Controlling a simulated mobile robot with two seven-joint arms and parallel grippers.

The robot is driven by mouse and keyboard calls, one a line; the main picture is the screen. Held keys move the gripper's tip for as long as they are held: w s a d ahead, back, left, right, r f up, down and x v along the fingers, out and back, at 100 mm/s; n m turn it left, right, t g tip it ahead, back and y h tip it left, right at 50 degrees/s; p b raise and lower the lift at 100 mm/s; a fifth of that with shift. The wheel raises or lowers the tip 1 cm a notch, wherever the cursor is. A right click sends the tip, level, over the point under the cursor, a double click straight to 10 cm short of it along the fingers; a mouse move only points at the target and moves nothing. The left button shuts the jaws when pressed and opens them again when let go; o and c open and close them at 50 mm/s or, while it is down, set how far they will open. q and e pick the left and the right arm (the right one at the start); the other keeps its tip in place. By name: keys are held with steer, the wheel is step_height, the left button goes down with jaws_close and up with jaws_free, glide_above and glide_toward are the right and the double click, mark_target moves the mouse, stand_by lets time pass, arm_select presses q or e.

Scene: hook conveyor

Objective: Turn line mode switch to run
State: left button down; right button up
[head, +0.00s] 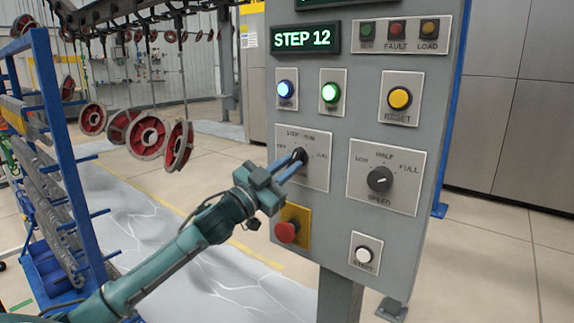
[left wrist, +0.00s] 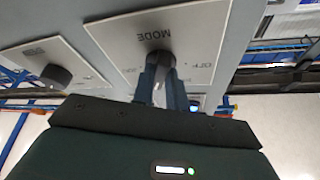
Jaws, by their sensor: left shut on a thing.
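The line mode switch is a dark knob (head: 300,153) on a pale plate (head: 318,172) at the left of the grey control panel. The plate's small labels are hard to read. My left gripper (head: 297,160) has its blue fingers closed around the knob. The left wrist view shows the knob (left wrist: 159,62) between the two fingers, with the word MODE upside down on the plate (left wrist: 205,45). The fingers hide part of the knob, so I cannot tell which label it points to. My right gripper is in neither view.
A red mushroom button (head: 286,231) sits just below my gripper. The speed knob (head: 380,178) is to the right, with a white button (head: 363,255) below it. Red wheels (head: 150,135) hang from hooks at left, near a blue rack (head: 60,130).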

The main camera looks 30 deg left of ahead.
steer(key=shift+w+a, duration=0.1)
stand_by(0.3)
arm_select(q)
steer(key=c, duration=1.4)
jaws_free()
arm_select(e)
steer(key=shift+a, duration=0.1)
arm_select(q)
steer(key=shift+s+a+f, duration=0.1)
steer(key=shift+s+f, duration=0.2)
steer(key=shift+s, duration=0.1)
steer(key=b+v, duration=0.3)
steer(key=v, duration=0.9)
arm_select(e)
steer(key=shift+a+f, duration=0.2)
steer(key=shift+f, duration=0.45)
arm_select(q)
steer(key=shift+s+r, duration=0.1)
steer(key=shift+r, duration=0.05)
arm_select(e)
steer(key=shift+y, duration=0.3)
